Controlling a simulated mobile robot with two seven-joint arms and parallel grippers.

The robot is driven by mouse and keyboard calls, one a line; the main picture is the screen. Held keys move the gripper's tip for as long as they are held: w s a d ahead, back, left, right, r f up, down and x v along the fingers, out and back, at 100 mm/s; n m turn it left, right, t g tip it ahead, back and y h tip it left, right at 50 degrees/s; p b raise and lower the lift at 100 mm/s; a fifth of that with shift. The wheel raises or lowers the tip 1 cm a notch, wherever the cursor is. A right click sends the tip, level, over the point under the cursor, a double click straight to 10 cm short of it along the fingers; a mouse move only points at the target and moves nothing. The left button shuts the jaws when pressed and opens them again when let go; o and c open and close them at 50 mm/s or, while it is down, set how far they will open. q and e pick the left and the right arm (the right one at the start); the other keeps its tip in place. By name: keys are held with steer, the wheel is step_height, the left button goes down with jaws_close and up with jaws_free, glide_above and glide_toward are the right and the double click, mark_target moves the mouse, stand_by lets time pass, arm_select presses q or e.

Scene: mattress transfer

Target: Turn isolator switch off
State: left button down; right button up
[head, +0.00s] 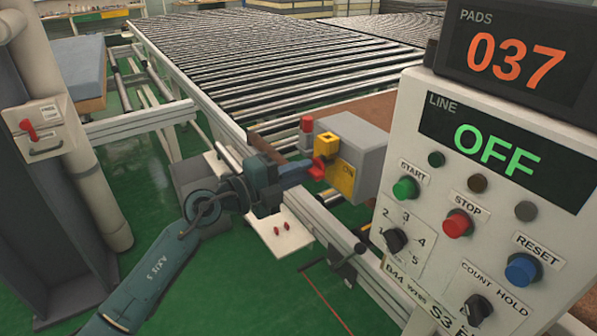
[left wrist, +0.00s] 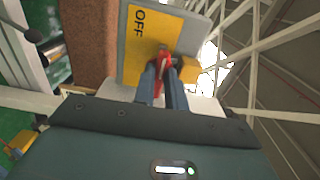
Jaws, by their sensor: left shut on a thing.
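The isolator switch is a grey box (head: 358,152) with a yellow plate on the conveyor rail in the head view. The plate (head: 341,177) shows "ON" there; in the left wrist view the yellow plate (left wrist: 150,45) shows "OFF" near its upper left. My left gripper (head: 312,170) reaches it from the left. Its fingers (left wrist: 163,80) are shut on the red handle (left wrist: 164,60), which also shows in the head view (head: 318,167). The fingers hide part of the handle. My right gripper is not in view.
A control panel (head: 424,213) stands close at the right, with a green "OFF" line display (head: 497,151) and an orange "037" pads display (head: 516,54). The roller conveyor (head: 250,60) stretches behind. A pillar with a small red-handled box (head: 40,128) stands at the left.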

arm_select(q)
steer(key=c, duration=1.4)
jaws_free()
steer(key=shift+c, duration=0.2)
steer(key=b+v, duration=0.2)
steer(key=v, duration=1.1)
steer(key=shift+s, duration=0.1)
